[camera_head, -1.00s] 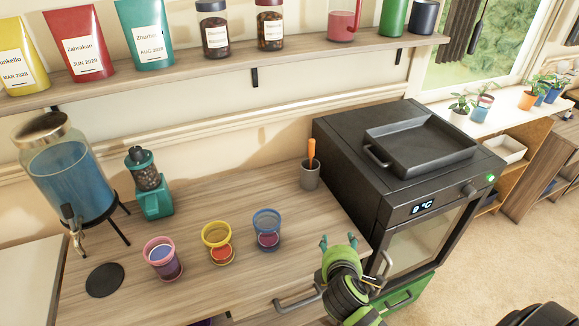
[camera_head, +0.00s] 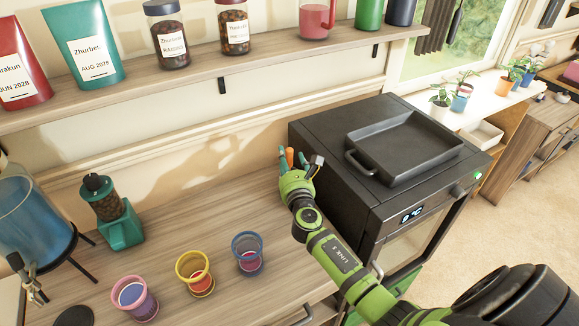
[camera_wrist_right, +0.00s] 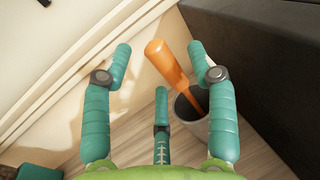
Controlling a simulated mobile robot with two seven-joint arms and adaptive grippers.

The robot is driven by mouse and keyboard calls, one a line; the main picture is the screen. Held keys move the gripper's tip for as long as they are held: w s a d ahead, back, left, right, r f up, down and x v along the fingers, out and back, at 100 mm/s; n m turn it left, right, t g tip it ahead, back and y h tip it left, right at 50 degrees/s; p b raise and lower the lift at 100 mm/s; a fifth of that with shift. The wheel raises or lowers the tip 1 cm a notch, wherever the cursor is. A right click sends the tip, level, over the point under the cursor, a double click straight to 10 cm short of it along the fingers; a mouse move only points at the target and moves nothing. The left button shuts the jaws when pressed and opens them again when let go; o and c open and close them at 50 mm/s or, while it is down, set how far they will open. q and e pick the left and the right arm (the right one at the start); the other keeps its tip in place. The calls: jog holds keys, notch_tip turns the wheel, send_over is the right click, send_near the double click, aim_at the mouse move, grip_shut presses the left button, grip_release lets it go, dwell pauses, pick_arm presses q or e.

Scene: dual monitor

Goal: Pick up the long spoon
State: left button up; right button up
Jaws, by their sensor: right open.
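The long spoon shows as an orange handle (camera_wrist_right: 167,62) standing tilted in a grey cup (camera_wrist_right: 196,116) in the right wrist view. Its lower end is hidden inside the cup. In the head view only a bit of the orange handle (camera_head: 290,157) shows behind my right gripper (camera_head: 293,158), and the cup is hidden there. My right gripper also shows in the right wrist view (camera_wrist_right: 158,60), with its teal fingers open. The handle stands between the two outer fingers, nearer the right one, and nothing is gripped. My left gripper is not in view.
A black oven (camera_head: 335,150) with a black tray (camera_head: 405,140) stands close to the right of my gripper. Several colored cups, including a blue one (camera_head: 247,254), and a teal grinder (camera_head: 120,228) stand on the counter at left. A shelf (camera_head: 200,82) with jars hangs above.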

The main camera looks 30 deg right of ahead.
jog(key=shift+f+x, duration=0.2)
jog(key=shift+x, duration=1)
jog(key=shift+r, duration=0.1)
jog(key=shift+s, duration=0.15)
jog(key=c, duration=1)
jog(key=shift+r, duration=0.1)
